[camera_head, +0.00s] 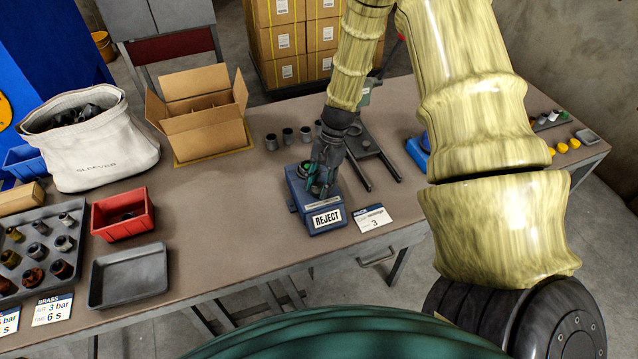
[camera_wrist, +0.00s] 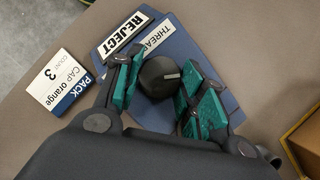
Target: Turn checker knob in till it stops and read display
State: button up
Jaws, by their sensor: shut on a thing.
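The thread checker (camera_head: 318,216) is a blue box on the table, with a white label reading REJECT on its front. In the wrist view its blue body (camera_wrist: 186,48) carries the REJECT label and a strip starting with THREA. The checker knob (camera_wrist: 159,76) is round and black with a pale mark near its right edge. My gripper (camera_wrist: 157,82) points down over the checker, with green finger pads on both sides of the knob, shut on it. In the head view my gripper (camera_head: 322,178) hides the knob. I see no lit reading on the checker.
A PACK card (camera_head: 373,217) reading CAP orange, count 3, stands right of the checker. A dark fixture with two rods (camera_head: 372,150) is behind it. Several grey sleeves (camera_head: 288,136) stand behind left. A red bin (camera_head: 123,214), an empty grey tray (camera_head: 128,276) and an open carton (camera_head: 200,115) are left.

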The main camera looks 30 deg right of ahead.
jog(key=shift+m+t, duration=0.3)
jog(key=shift+m, duration=0.5)
jog(key=o, duration=1)
jog(key=s+v, duration=0.1)
jog(key=v, duration=1.1)
jog(key=shift+w, duration=0.45)
jog(key=shift+d, duration=0.1)
